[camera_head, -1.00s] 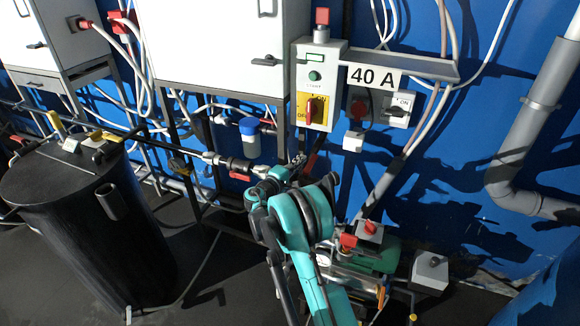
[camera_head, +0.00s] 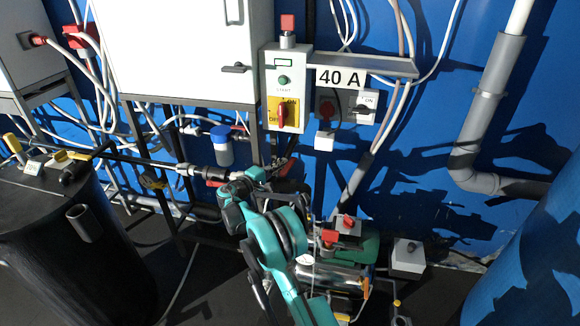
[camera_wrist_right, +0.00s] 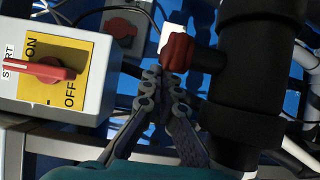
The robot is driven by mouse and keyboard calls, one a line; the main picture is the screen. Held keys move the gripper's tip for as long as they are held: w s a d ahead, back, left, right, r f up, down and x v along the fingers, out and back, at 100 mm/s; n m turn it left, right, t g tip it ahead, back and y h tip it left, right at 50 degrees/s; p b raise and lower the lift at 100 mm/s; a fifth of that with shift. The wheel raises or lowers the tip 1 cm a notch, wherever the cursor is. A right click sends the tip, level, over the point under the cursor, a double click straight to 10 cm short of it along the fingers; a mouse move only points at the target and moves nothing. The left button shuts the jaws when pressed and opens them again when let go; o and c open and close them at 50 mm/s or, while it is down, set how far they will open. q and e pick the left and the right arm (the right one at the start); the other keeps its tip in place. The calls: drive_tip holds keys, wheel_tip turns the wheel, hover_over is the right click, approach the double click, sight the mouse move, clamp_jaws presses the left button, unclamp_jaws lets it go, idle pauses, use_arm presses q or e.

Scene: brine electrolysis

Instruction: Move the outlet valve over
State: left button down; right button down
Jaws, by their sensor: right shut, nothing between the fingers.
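A valve with a red handle (camera_wrist_right: 178,52) shows in the right wrist view, on a short dark stub beside a thick black vertical pipe (camera_wrist_right: 255,75). I cannot tell for certain whether it is the outlet valve. My right gripper (camera_wrist_right: 161,78) is shut and empty, its fingertips together just below the red handle in the picture; I cannot tell whether they touch it. In the head view my right gripper (camera_head: 285,168) is small and dark, below the switch box, and partly hides what is behind it. My left gripper is not in view.
A switch box with a red rotary switch (camera_head: 283,113) hangs on the blue wall, beside a 40 A sign (camera_head: 340,78). It is close on the left in the wrist view (camera_wrist_right: 50,70). A black tank (camera_head: 70,250) stands left, a blue barrel (camera_head: 535,270) right.

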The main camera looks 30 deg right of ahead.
drive_tip(key=shift+s+d, duration=0.2)
drive_tip(key=shift+d, duration=0.35)
